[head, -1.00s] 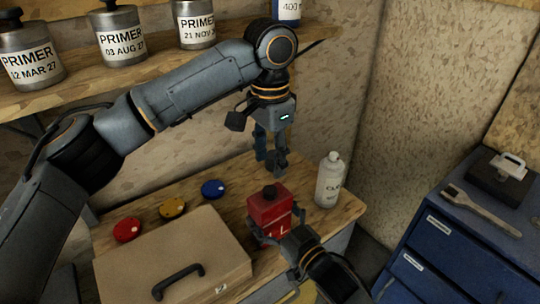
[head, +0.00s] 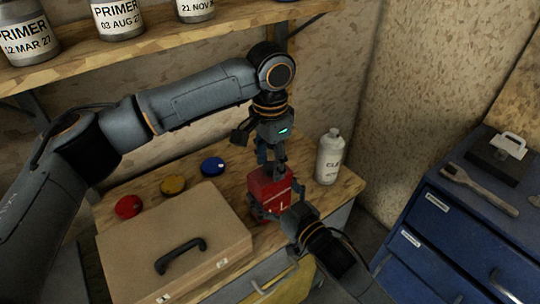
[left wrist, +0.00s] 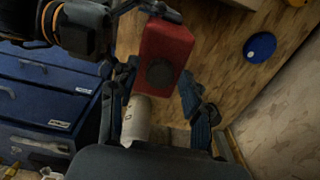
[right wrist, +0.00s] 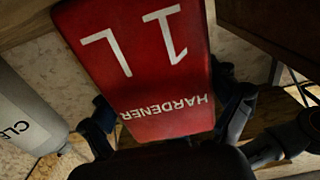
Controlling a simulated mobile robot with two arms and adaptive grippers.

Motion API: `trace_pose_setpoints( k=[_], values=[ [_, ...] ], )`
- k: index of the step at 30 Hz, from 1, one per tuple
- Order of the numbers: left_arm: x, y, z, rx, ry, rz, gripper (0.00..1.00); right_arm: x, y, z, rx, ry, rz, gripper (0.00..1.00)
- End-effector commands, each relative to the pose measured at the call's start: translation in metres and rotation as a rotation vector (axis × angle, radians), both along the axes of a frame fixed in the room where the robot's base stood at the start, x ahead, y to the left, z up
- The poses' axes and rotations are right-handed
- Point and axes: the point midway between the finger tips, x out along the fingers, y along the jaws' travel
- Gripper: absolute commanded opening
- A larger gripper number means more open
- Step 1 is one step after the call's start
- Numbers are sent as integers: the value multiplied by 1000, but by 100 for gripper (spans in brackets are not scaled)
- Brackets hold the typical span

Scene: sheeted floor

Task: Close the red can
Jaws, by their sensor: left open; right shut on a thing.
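The red can (head: 268,188) is upright at the right part of the wooden table, marked HARDENER and 1 L in the right wrist view (right wrist: 150,60). My right gripper (head: 272,210) is shut on its lower body. Whether the can touches the table is unclear. My left gripper (head: 271,164) points down just over the can's top, open, with nothing between its fingers. In the left wrist view a dark round piece (left wrist: 160,72) shows on the can's top; whether it is a cap or an opening I cannot tell. The left fingers partly hide it in the head view.
A white bottle (head: 328,158) stands close to the right of the can. Red (head: 128,206), yellow (head: 172,184) and blue (head: 212,165) discs lie at the left. A tan case (head: 150,240) fills the front left. A blue drawer cabinet (head: 450,215) stands at the right.

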Motion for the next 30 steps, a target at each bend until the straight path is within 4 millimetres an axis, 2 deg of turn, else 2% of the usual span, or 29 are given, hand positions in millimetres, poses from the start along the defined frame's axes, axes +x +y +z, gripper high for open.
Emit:
trace_pose_setpoints(
  k=[4, 11, 17, 18, 21, 22, 30],
  values=[
    [0, 0, 0, 0, 0, 0, 46, 0, 0, 0, -1, 1, 0, 1],
    [0, 0, 0, 0, 0, 0, 0, 0, 0, 0, -1, 1, 0, 1],
    [0, 0, 0, 0, 0, 1, 0, 0, 0, 0, -1, 1, 0, 1],
    [0, 0, 0, 0, 0, 1, 30, 0, 0, 0, -1, 1, 0, 1],
    [0, 0, 0, 1, -1, 1, 51, 0, 0, 0, -1, 1, 0, 1],
    [0, 0, 0, 0, 0, 1, 55, 0, 0, 0, -1, 1, 0, 1],
    [0, 0, 1, 0, 0, 0, 55, 0, 0, 0, -1, 1, 0, 1]
  ],
)
